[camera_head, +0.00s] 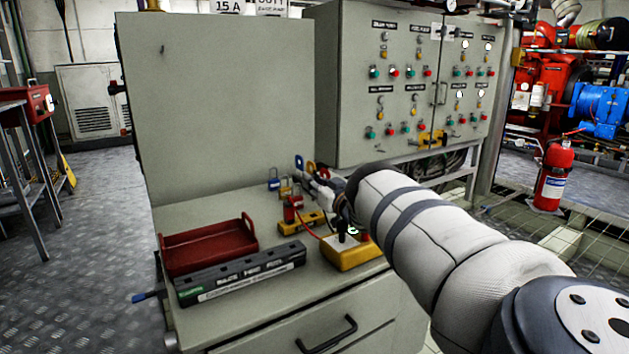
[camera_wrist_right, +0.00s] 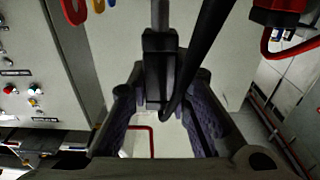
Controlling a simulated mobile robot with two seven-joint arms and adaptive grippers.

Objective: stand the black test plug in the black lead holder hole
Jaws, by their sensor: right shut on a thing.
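The black test plug (camera_wrist_right: 160,65) is between the pads of my right gripper (camera_wrist_right: 162,92) in the right wrist view, with its grey metal pin pointing to the top of the picture. A black lead (camera_wrist_right: 199,55) runs up from it. In the head view my right gripper (camera_head: 322,187) is above the back right of the bench, partly behind its own wrist. A small yellow block (camera_head: 301,222) with a red plug (camera_head: 292,207) stands just left below it. I cannot tell the black lead holder hole in either view. My left gripper does not show.
A yellow box (camera_head: 351,256) with a red lead stands right of the block. A red tray (camera_head: 210,246) and a long black labelled bar (camera_head: 240,272) lie on the left of the bench (camera_head: 262,308). Padlocks (camera_head: 274,181) hang at the back panel. The front bench edge is clear.

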